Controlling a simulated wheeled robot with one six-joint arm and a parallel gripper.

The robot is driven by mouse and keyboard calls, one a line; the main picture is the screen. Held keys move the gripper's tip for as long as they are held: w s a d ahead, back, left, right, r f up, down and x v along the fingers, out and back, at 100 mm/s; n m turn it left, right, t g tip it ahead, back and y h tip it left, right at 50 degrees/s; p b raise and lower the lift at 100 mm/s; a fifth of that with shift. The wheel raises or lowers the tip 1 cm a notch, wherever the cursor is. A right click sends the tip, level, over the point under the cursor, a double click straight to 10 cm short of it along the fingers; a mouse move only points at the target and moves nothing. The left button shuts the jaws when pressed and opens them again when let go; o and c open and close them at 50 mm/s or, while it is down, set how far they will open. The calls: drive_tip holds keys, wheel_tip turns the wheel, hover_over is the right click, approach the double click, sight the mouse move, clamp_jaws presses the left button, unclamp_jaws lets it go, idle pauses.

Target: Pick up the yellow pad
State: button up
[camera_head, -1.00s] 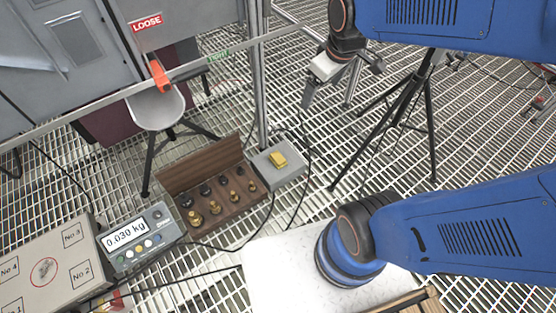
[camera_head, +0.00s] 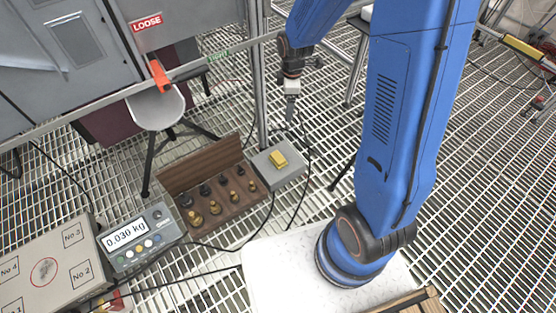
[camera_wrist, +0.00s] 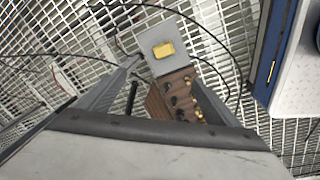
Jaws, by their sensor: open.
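The yellow pad (camera_head: 278,158) is a small block lying on a grey plate (camera_head: 292,172) at the right end of a wooden weight box. In the wrist view the pad (camera_wrist: 164,49) shows beyond my fingertips, on the grey plate (camera_wrist: 150,66). My gripper (camera_head: 290,112) hangs pointing down, above and a little right of the pad in the head view. In the wrist view its two fingers (camera_wrist: 164,72) are spread apart with nothing held between them.
The wooden box (camera_head: 208,178) holds several brass and dark weights beside the plate. A scale display (camera_head: 140,238) reads 0.030 kg at left. Cables cross the grating.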

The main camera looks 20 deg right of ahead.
drive_tip(key=w+a+f+n, duration=0.1)
drive_tip(key=w+f+n, duration=0.2)
drive_tip(key=f, duration=0.7)
drive_tip(key=n+g, duration=0.1)
drive_tip(key=n, duration=0.3)
hover_over(278, 157)
wheel_tip(278, 157, down, 11)
wheel_tip(278, 157, down, 18)
drive_tip(key=shift+r, duration=0.15)
drive_tip(key=shift+c, duration=0.3)
drive_tip(key=c, duration=1.2)
drive_tip(key=shift+r, duration=0.15)
wheel_tip(278, 157, up, 10)
drive_tip(key=shift+f, duration=0.1)
